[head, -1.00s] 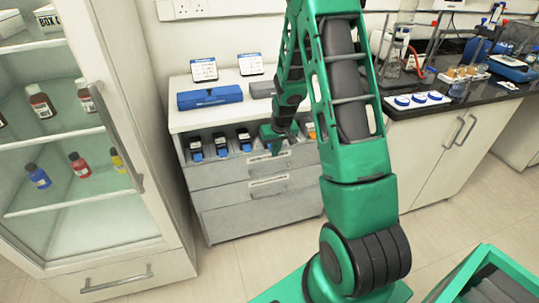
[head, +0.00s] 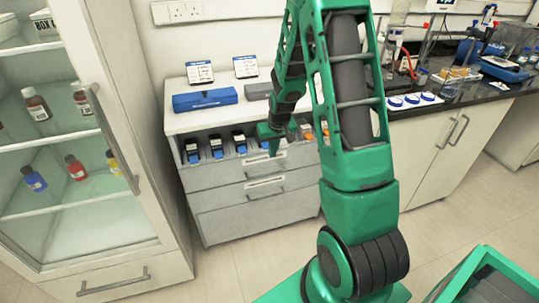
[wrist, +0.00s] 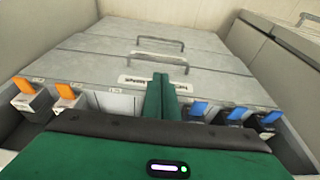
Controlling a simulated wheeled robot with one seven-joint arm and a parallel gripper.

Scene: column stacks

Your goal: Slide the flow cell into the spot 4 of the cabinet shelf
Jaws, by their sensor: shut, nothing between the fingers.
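The cabinet shelf (head: 283,153) is an open row of slots under the cabinet's white top; in the wrist view its strip (wrist: 115,103) carries small labels too small to read. Several black-and-white pieces with blue tabs (head: 217,147) stand in its left part; they also show at right in the wrist view (wrist: 236,115). Two pieces with orange tabs (head: 307,133) are at its right, at left in the wrist view (wrist: 66,97). I cannot tell which is the flow cell. My gripper (head: 273,150) is shut and empty, in front of the shelf between the blue and orange groups.
Grey drawers with handles (head: 264,184) are below the shelf. A blue box (head: 205,99) and two small signs (head: 199,73) are on the cabinet top. A glass-fronted cupboard (head: 85,215) with bottles stands at left. Open floor (head: 262,260) lies in front.

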